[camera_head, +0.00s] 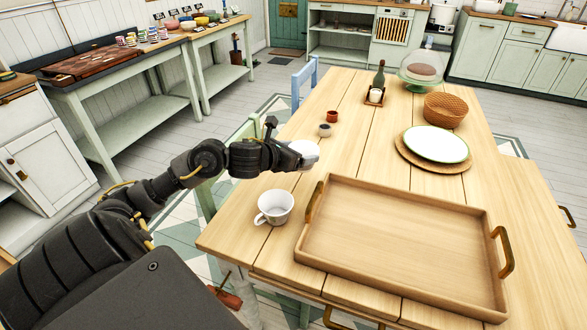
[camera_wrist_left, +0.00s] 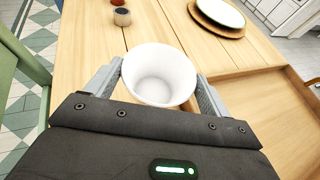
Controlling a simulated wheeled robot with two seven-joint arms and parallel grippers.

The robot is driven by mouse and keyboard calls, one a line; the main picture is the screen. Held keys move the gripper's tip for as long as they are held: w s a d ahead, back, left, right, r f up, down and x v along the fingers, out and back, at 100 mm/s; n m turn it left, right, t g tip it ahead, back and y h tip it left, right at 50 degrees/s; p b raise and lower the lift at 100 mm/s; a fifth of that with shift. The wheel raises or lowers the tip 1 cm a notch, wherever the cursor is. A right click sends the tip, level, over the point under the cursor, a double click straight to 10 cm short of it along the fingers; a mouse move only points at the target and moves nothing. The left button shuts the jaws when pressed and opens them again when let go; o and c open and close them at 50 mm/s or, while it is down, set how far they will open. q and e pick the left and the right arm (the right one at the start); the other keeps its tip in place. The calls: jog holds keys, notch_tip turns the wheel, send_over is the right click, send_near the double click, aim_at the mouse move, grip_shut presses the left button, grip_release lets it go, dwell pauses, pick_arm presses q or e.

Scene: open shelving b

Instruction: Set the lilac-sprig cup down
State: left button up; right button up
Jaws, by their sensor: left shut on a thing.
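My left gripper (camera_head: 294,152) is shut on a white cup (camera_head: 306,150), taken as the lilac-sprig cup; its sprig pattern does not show. In the left wrist view the same cup (camera_wrist_left: 160,75) sits between the two fingers of the left gripper (camera_wrist_left: 160,88), its open mouth up and its inside empty. The cup is over the left part of the wooden table (camera_head: 345,150); whether its base touches the table I cannot tell. My right gripper is not in view.
Another white cup (camera_head: 275,207) with a handle stands near the table's front left corner, beside a wooden tray (camera_head: 400,285). A small dark cup (camera_head: 325,130) and a red-brown cup (camera_head: 332,116) stand farther back. A white plate (camera_head: 436,144) lies to the right.

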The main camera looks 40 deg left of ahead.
pick_arm(q)
jog(key=shift+w+a+f, duration=0.25)
jog(key=shift+a+f, duration=0.2)
jog(key=shift+f, duration=0.1)
jog(key=shift+w+a+f, duration=0.25)
jog(key=shift+a+f, duration=0.2)
jog(key=shift+f, duration=0.1)
jog(key=f, duration=0.3)
jog(key=shift+w+a+f, duration=0.15)
jog(key=shift+a+f, duration=0.15)
jog(key=shift+a, duration=0.1)
jog(key=shift+f, duration=0.2)
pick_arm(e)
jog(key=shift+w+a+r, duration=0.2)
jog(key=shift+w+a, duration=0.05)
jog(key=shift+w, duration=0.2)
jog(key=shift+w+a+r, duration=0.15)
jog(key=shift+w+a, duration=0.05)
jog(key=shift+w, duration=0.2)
pick_arm(q)
jog(key=shift+f, duration=0.1)
jog(key=o, duration=1)
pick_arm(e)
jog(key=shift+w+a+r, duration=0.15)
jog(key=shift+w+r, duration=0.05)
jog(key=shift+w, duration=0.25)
